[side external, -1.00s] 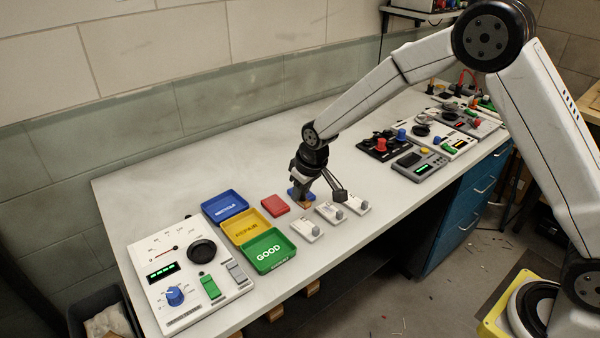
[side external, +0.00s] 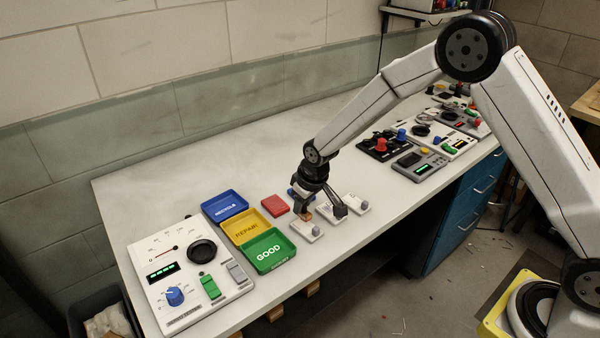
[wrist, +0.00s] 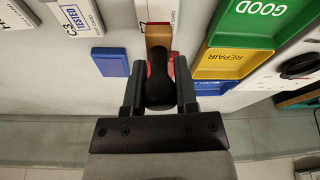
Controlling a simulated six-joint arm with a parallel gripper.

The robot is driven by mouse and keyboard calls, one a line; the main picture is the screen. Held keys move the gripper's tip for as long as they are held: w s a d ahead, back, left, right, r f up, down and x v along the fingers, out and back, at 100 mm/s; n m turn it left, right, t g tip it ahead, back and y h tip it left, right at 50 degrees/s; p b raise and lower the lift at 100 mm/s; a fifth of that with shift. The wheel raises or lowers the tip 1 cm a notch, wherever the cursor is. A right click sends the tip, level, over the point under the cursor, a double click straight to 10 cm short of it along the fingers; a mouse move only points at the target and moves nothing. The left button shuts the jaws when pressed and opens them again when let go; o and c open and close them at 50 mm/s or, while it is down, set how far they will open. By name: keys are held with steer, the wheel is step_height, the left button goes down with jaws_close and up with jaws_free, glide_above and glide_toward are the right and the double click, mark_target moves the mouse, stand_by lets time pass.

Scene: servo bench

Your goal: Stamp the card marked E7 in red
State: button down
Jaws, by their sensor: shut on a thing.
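My gripper (wrist: 158,92) is shut on a stamp with a black handle (wrist: 158,82) and a wooden block (wrist: 158,35). In the side view, my gripper (side external: 322,208) holds the block (side external: 306,214) over the back part of the leftmost white card (side external: 308,231); I cannot tell if it touches. In the wrist view, the block overlaps this card (wrist: 155,9), and its marking is not readable. The red ink pad (side external: 275,204) lies left of my gripper; in the wrist view it is mostly hidden behind the stamp. A blue pad (wrist: 110,62) is beside it.
The middle card (wrist: 76,15) reads C3 and bears a blue-framed TESTED mark. A third card (side external: 358,204) lies to the right. Blue (side external: 224,219), yellow (side external: 230,240) and green (side external: 253,264) trays and a meter panel (side external: 148,245) stand left. The bench behind is clear.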

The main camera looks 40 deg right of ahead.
mark_target(303, 211)
steer(key=shift+f, duration=1.05)
steer(key=shift+f, duration=0.6)
stand_by(1.3)
steer(key=shift+r, duration=0.1)
steer(key=shift+r, duration=3.45)
